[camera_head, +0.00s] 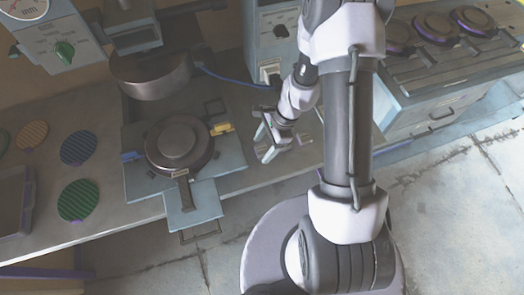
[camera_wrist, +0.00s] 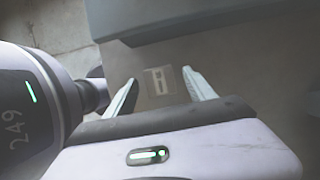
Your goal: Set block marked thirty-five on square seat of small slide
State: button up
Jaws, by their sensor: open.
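My gripper (camera_head: 262,146) is open over the bench, right of the press. In the wrist view, a small squarish block (camera_wrist: 158,82) with a pale marking lies between and beyond the spread fingertips (camera_wrist: 160,77). I cannot read its number, and the fingers do not visibly grip it. In the head view the block cannot be made out beside the gripper. A small pale blue slide (camera_head: 193,208) with a handle sticks out at the front of the press, left of my gripper. Its square seat cannot be made out clearly.
The press has a dark round plate (camera_head: 180,145) on a blue base, with a round head (camera_head: 150,76) above. A yellow piece (camera_head: 221,128) sits at the base's right edge. Ribbed discs (camera_head: 78,200) lie left. A blue cabinet (camera_head: 440,95) with round plates stands right.

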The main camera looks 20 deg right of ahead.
jog(key=shift+r, duration=0.1)
jog(key=shift+c, duration=0.4)
grip_shut()
